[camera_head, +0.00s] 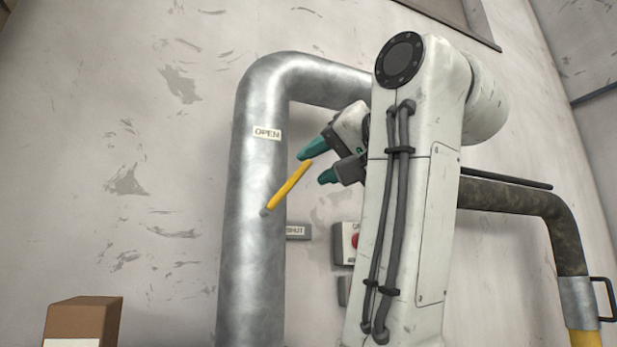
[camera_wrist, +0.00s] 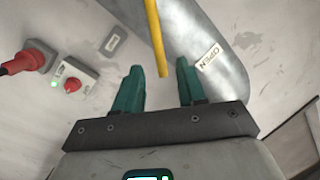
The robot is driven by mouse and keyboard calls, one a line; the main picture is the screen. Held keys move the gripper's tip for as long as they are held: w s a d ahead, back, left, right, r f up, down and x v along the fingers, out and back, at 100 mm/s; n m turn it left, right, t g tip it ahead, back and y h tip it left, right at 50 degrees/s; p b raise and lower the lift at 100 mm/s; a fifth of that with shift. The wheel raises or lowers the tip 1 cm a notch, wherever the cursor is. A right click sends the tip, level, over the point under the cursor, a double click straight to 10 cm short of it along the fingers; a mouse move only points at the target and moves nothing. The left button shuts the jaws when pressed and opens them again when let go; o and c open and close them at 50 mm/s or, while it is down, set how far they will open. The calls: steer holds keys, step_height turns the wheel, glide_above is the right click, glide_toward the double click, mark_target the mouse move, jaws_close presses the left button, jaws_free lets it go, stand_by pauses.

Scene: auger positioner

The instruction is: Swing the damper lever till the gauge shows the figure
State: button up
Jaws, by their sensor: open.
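The yellow damper lever (camera_head: 288,186) sits on a grey metal duct (camera_head: 252,270). It slants up to the right from its pivot, between an OPEN label (camera_head: 267,133) above and a SHUT label (camera_head: 296,231) at lower right. My gripper (camera_head: 314,163) has teal fingers, open, close to the lever's free end in the head view. In the wrist view the lever (camera_wrist: 155,40) comes down from the top edge, its tip between and just beyond my open fingertips (camera_wrist: 160,75). I cannot tell whether they touch. No gauge is recognisable in either view.
A control box with a red knob (camera_wrist: 72,86) and a red plug (camera_wrist: 30,58) are on the wall, left in the wrist view. A cardboard box (camera_head: 84,320) stands at lower left. A dark pipe (camera_head: 510,199) runs at right behind my arm.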

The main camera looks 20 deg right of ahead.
steer(key=b+v, duration=0.2)
steer(key=v, duration=0.4)
steer(key=shift+s+b, duration=0.3)
steer(key=shift+b, duration=0.05)
steer(key=shift+d, duration=0.1)
